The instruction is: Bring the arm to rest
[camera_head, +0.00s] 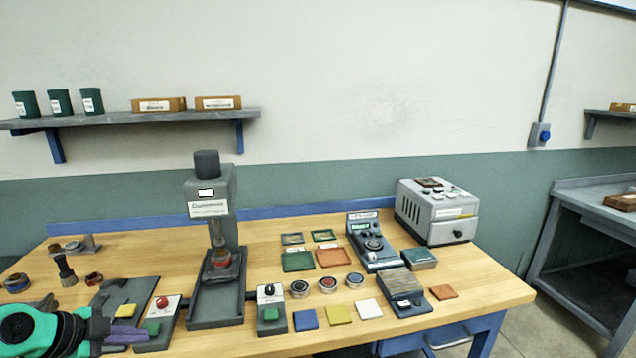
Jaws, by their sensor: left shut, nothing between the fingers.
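My left arm comes in at the lower left corner of the head view, with a green and black wrist. My left gripper (128,334) has purple fingers, which are shut and empty. They are low over the front left of the wooden bench, beside a control box (158,322) with a red knob and a green button. I cannot tell whether they touch it. The grinder press (212,190) stands upright to the right, with a reddish ring-like part (221,258) under its spindle. My right gripper is not in view.
A second control box (271,310), several round parts and coloured squares lie along the bench front (385,340). A dial device (371,245) and a grey machine box (437,212) stand at the right. A dark tool (66,270) stands at the left. Bare wood shows mid-bench.

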